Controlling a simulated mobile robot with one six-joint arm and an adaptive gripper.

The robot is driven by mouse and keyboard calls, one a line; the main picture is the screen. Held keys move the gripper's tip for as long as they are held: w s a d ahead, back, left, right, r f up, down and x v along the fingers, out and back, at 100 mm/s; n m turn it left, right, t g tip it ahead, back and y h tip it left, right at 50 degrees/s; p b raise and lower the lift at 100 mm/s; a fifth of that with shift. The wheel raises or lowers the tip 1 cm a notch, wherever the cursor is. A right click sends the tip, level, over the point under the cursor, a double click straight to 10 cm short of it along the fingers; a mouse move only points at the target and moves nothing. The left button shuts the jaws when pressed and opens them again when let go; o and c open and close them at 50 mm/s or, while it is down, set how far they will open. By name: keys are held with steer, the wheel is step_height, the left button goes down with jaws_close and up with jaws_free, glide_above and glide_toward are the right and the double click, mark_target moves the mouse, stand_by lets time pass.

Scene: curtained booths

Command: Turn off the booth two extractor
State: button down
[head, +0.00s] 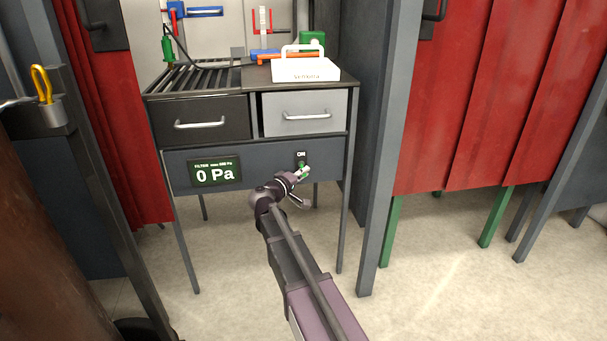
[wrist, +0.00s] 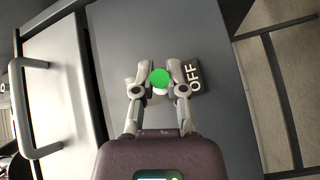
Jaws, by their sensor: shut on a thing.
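The extractor panel (head: 240,165) is a dark grey strip under the drawers of the booth's bench. Its display (head: 214,172) reads 0 Pa. At its right is a switch with a green round knob (wrist: 160,77), with an ON label (head: 301,156) above it. An OFF label (wrist: 194,77) shows beside it in the wrist view. My gripper (head: 301,172) is at the switch, and in the wrist view its fingers (wrist: 159,88) are closed on the knob from both sides. The fingers hide most of the lever, so I cannot tell its tilt.
A black drawer (head: 203,125) and a grey drawer (head: 304,113) with bar handles sit just above the panel. A white box (head: 305,70) stands on the bench top. Red curtains (head: 480,100) and grey posts (head: 383,150) flank the booth. The floor in front is clear.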

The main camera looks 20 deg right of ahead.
steer(key=shift+f+b, duration=0.15)
steer(key=shift+b, duration=0.15)
steer(key=shift+w+f+m+h+b, duration=0.1)
steer(key=shift+f+m+h+b, duration=0.25)
steer(key=shift+b, duration=0.35)
steer(key=shift+w+m+t+h+b, duration=0.1)
steer(key=shift+m+t+h+b, duration=0.3)
steer(key=shift+m+b, duration=0.3)
steer(key=shift+r, duration=0.1)
steer(key=c, duration=0.7)
jaws_free()
steer(key=shift+r+n+y+p, duration=0.15)
steer(key=shift+n+y+p, duration=0.1)
steer(key=shift+p, duration=0.15)
